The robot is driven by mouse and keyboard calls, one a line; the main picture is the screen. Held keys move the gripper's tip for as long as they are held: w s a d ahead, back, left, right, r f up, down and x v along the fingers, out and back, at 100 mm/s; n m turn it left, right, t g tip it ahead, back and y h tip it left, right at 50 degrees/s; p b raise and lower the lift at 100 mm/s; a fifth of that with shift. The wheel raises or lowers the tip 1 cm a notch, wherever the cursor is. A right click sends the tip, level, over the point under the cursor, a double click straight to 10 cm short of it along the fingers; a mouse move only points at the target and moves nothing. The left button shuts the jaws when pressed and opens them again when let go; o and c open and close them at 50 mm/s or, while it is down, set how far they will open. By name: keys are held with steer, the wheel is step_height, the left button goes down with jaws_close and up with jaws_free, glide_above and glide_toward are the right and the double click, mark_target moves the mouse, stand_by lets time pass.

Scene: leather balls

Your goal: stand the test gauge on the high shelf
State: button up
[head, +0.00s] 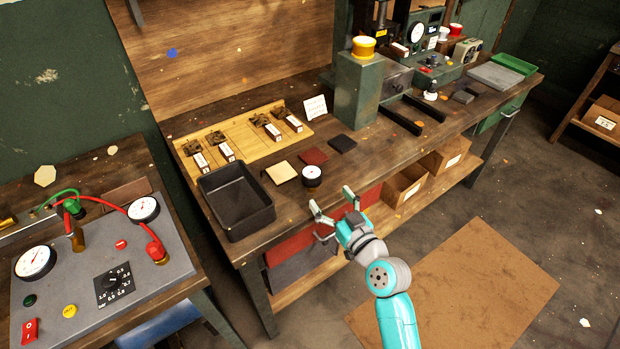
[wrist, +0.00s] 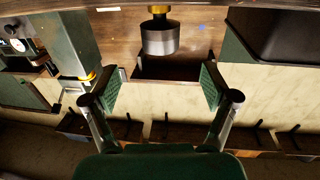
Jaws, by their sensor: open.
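The test gauge appears to be the small dark round piece with a white face (head: 312,176) standing on the bench near its front edge. In the wrist view it is a grey cylinder with a brass neck (wrist: 159,38), shown upside down. My gripper (head: 331,198) is open and empty at the bench's front edge, just short of the gauge. In the wrist view the gauge lies beyond the gap between my fingertips (wrist: 158,85), apart from them. A tall green block (head: 357,92) rises at the bench's back; I cannot tell whether it is the high shelf.
A black tray (head: 264,216) stands left of the gauge. Tan (head: 282,172), dark red (head: 314,156) and black (head: 342,143) pads lie close behind it. A yellow-topped round piece (head: 363,47) sits on the green block. A small white card (head: 315,107) stands beside the block.

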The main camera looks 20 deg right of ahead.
mark_target(317, 180)
steer(key=w, duration=0.3)
steer(key=w+a, duration=0.1)
steer(key=w, duration=0.2)
steer(key=w+a, duration=0.1)
steer(key=w, duration=0.2)
steer(key=shift+w+r, duration=0.2)
steer(key=shift+w, duration=0.1)
steer(key=shift+d, duration=0.1)
steer(key=shift+c, duration=0.2)
steer(key=c, duration=1.4)
steer(key=shift+r, duration=0.1)
